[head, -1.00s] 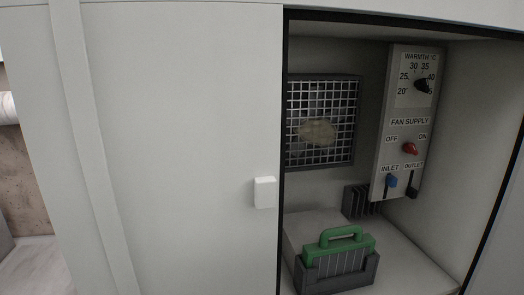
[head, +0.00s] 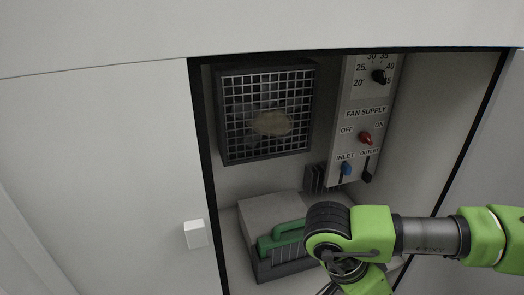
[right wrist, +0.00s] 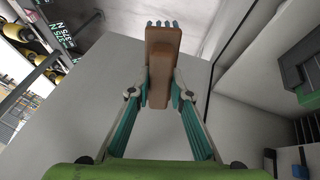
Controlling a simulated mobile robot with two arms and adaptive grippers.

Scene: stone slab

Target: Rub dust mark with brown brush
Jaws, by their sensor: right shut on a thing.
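The dust mark (head: 272,122) is a tan blotch on the square mesh grille of the fan (head: 262,112) inside the open cabinet. The brown brush (right wrist: 161,62) is in the right wrist view, with grey bristle tufts at its far end. My right gripper (right wrist: 160,90) is shut on the brush, one finger on each side of its body. In the head view my right arm crosses in front of the cabinet's lower opening, low and right of the dust mark. The brush is not seen there. My left gripper is in neither view.
A green-handled filter block (head: 282,240) sits on the cabinet floor, partly behind my right arm. A control panel (head: 362,125) with knobs and levers is right of the fan. A pale door (head: 110,170) with a white handle (head: 196,234) covers the left.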

